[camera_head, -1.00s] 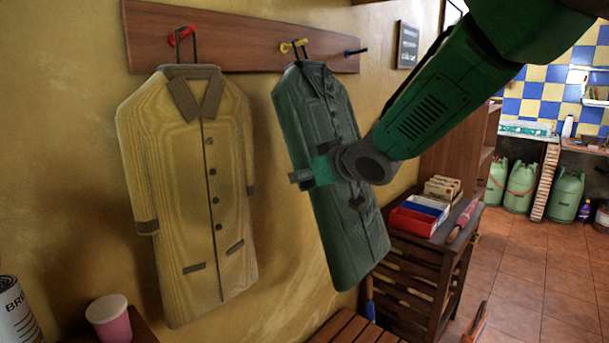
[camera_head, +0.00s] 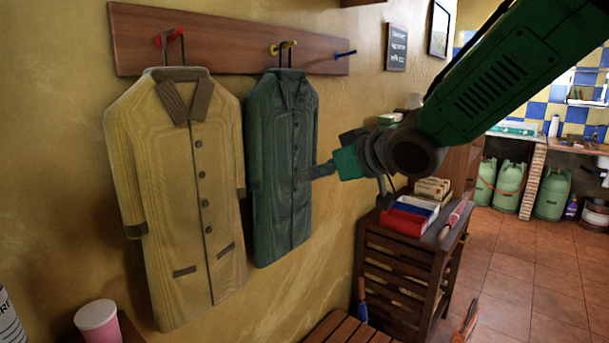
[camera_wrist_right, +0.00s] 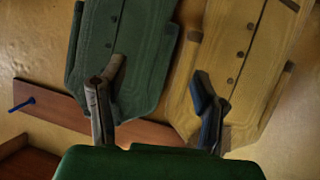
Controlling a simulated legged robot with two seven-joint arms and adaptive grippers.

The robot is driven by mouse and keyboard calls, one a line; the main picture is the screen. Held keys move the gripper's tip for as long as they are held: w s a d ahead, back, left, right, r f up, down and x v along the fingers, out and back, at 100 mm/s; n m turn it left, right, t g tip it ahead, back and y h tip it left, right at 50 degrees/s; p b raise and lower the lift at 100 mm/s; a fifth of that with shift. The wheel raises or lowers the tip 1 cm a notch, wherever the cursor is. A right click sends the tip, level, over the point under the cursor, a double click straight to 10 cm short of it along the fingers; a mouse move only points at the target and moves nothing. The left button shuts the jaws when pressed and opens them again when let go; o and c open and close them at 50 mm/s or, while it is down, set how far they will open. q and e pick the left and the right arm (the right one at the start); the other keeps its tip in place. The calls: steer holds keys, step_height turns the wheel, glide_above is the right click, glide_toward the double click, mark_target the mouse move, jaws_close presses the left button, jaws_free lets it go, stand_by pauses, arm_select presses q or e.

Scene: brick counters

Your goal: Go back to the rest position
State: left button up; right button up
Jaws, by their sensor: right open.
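A dark green coat (camera_head: 280,165) hangs by its loop from the yellow peg (camera_head: 284,48) on the wooden rail, close to the wall. A tan coat (camera_head: 190,200) hangs from the red peg (camera_head: 168,38) to its left. My right gripper (camera_head: 312,170) is at the right side of the green coat, seemingly just apart from it; contact is hard to tell. In the wrist view its two fingers (camera_wrist_right: 158,105) are spread, with nothing between them, and the green coat (camera_wrist_right: 120,50) and tan coat (camera_wrist_right: 240,60) lie beyond. My left gripper is not in view.
The blue peg (camera_head: 345,54) is empty. A dark slatted cabinet (camera_head: 400,275) with red and blue boxes stands below my right arm. A pink cup (camera_head: 98,322) is at the lower left. Green gas cylinders (camera_head: 510,185) stand at the back right. Tiled floor there is open.

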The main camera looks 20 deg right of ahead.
steer(key=s+d+f+m+g+h+b, duration=0.15)
steer(key=s+f, duration=0.25)
steer(key=f, duration=0.7)
steer(key=s+f+g+b, duration=0.15)
steer(key=s+f, duration=0.25)
steer(key=f, duration=0.7)
steer(key=s+d+f+m+g+h, duration=0.15)
steer(key=s+f, duration=0.25)
steer(key=f, duration=0.7)
steer(key=s+d+f+g+h+b, duration=0.1)
steer(key=s+d+f+g+b, duration=0.1)
steer(key=s+f, duration=0.9)
steer(key=s+d+f+m+g+h+b, duration=0.1)
steer(key=s+f+g, duration=0.4)
steer(key=s+f, duration=0.5)
steer(key=s+d, duration=0.1)
steer(key=s, duration=0.6)
steer(key=shift+d+f+m+b, duration=0.2)
steer(key=shift+f+m+b, duration=0.1)
steer(key=shift+f+b, duration=0.1)
steer(key=shift+w, duration=0.2)
steer(key=shift+s, duration=0.1)
